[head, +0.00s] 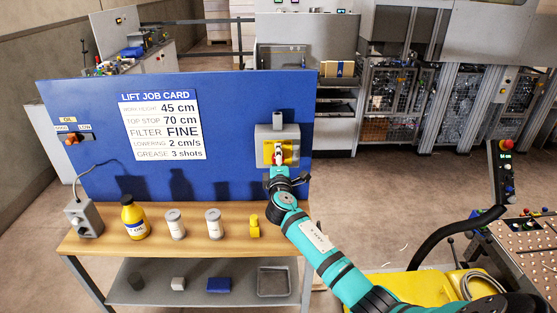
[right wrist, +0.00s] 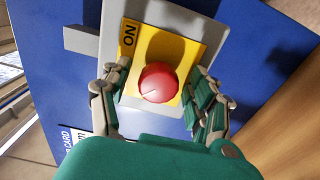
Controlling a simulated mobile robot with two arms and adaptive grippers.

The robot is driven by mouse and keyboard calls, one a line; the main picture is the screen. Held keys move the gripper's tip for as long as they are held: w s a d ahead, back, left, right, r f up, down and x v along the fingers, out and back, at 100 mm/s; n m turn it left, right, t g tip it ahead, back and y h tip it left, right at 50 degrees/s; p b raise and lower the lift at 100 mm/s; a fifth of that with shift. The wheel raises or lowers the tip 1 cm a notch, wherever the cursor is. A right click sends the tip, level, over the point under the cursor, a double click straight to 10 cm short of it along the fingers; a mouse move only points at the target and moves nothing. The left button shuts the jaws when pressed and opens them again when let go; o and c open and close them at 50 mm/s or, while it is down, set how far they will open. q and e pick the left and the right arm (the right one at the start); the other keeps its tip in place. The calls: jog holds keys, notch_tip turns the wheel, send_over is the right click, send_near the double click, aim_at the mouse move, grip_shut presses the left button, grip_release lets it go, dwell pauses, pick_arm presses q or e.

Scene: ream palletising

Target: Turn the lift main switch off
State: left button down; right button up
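The lift main switch is a grey box (head: 291,132) on the right part of the blue board, with a yellow plate (right wrist: 133,77) and a red round knob (right wrist: 158,83). The plate shows the word ON beside the knob in the right wrist view. My right gripper (right wrist: 158,96) is open, with one finger on each side of the knob and visible gaps between fingers and knob. In the head view the right gripper (head: 279,164) is in front of the switch and hides part of it. My left gripper is not in view.
The blue board (head: 235,110) carries a lift job card (head: 163,125) and an oil lever (head: 71,139). Below it a wooden bench (head: 185,246) holds a yellow bottle (head: 133,220), two cans, a yellow piece (head: 254,226) and a grey box (head: 84,219). A control post (head: 503,165) stands at right.

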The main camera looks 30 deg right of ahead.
jog(key=v, duration=1.2)
dwell(0.3)
